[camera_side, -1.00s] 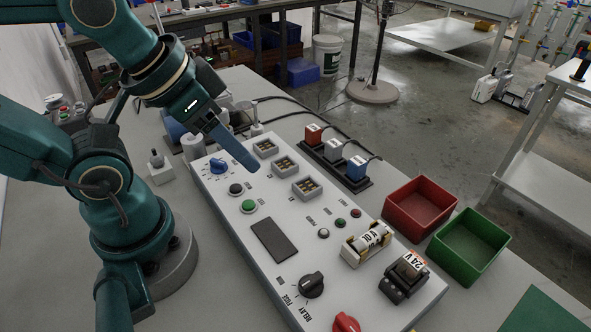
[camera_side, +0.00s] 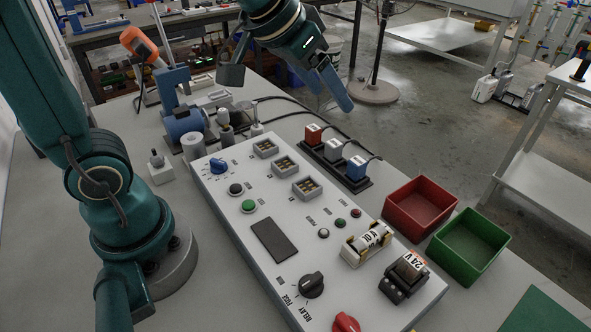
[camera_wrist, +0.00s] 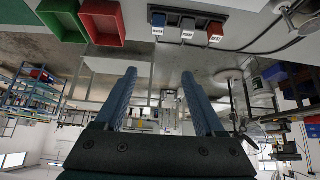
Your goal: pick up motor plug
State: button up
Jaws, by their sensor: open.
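A black plug strip (camera_side: 318,158) on the table holds three cabled plugs: a red plug (camera_side: 314,134), a grey-white plug (camera_side: 333,149) and a blue plug (camera_side: 357,167). Their labels are too small in the side view to tell which is the motor plug. The wrist view shows the blue plug (camera_wrist: 158,26), grey plug (camera_wrist: 187,29) and red plug (camera_wrist: 215,33) near the top edge, beyond the fingertips. My gripper (camera_side: 336,92) is raised above and behind the strip, touching none of them. Its blue fingers (camera_wrist: 158,85) are spread and empty in the wrist view.
A white control panel (camera_side: 270,238) with sockets, buttons, knobs and a relay fills the table left of the strip. A red bin (camera_side: 421,207) and a green bin (camera_side: 468,247) stand to the right. Black cables (camera_side: 285,99) run behind the strip. A blue motor-like unit (camera_side: 183,124) stands at the back left.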

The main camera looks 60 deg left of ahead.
jog(key=g, duration=0.1)
send_over(360, 160)
jog(key=s, duration=0.3)
notch_tip(360, 160, down, 6)
jog(key=shift+g, duration=0.8)
jog(key=x, duration=0.4)
jog(key=s+x, duration=0.1)
jog(key=x, duration=0.1)
jog(key=shift+f, duration=0.9)
jog(key=shift+x, duration=2.4)
grip_shut()
